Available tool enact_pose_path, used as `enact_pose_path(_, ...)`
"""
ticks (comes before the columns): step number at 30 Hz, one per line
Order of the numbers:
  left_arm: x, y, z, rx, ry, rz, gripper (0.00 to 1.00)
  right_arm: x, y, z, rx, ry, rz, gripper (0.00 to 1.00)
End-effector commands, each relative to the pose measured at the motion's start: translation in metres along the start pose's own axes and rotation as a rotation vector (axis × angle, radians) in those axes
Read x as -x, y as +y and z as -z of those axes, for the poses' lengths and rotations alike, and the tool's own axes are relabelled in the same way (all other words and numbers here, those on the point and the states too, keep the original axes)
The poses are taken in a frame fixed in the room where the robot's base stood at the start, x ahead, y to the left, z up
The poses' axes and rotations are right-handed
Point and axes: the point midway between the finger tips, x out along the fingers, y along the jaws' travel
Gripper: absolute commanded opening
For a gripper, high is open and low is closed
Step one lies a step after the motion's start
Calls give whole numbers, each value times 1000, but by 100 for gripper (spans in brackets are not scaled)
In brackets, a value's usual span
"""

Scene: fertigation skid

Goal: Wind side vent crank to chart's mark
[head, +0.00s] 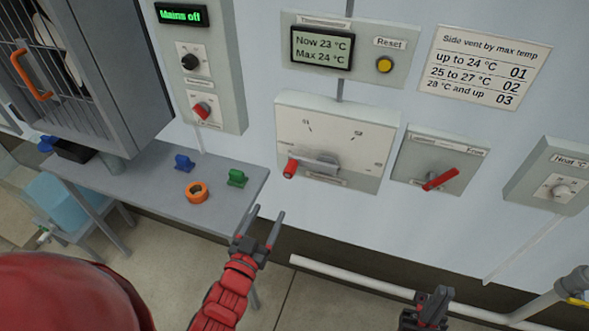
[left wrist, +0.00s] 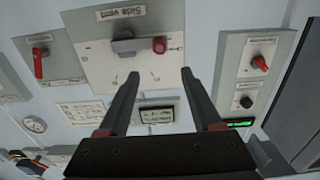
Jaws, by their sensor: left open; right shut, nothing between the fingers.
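The side vent crank is on a pale wall panel (head: 345,125); its grey arm (head: 318,163) ends in a red knob (head: 290,168) at the lower left. Small marks ring the dial, too small to read surely. In the left wrist view the panel appears upside down, with the red knob (left wrist: 159,45) beside the grey hub (left wrist: 122,46). The chart (head: 485,65) reads up to 24 °C 01, 25 to 27 °C 02, 28 and up 03. The thermometer (head: 322,48) shows now 23, max 24. My left gripper (head: 262,222) is open, empty, below and left of the knob. My right gripper (head: 431,305) is shut, low and apart.
A grey shelf (head: 135,185) at left holds an orange ring (head: 197,191), a green piece (head: 237,178) and a blue piece (head: 184,163). A red lever (head: 440,180) is right of the crank. A yellow button (head: 384,65) sits above. A white pipe (head: 350,278) runs low along the wall.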

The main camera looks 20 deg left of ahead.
Motion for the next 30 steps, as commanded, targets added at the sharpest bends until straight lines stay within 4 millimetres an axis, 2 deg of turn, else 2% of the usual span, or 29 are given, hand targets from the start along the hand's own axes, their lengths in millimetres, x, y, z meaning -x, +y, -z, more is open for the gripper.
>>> enact_pose_path(4,-25,3,1,3,3,-6,66,-1,0,0,0,0,0,0)
enact_pose_path(18,-127,2,6,2,5,-4,66,-29,2,5,0,0,0,0)
enact_pose_path(24,-154,2,4,1,4,-4,66,-36,2,6,0,0,0,0)
enact_pose_path(30,-164,2,1,1,3,-4,66,-38,2,6,0,0,0,0)
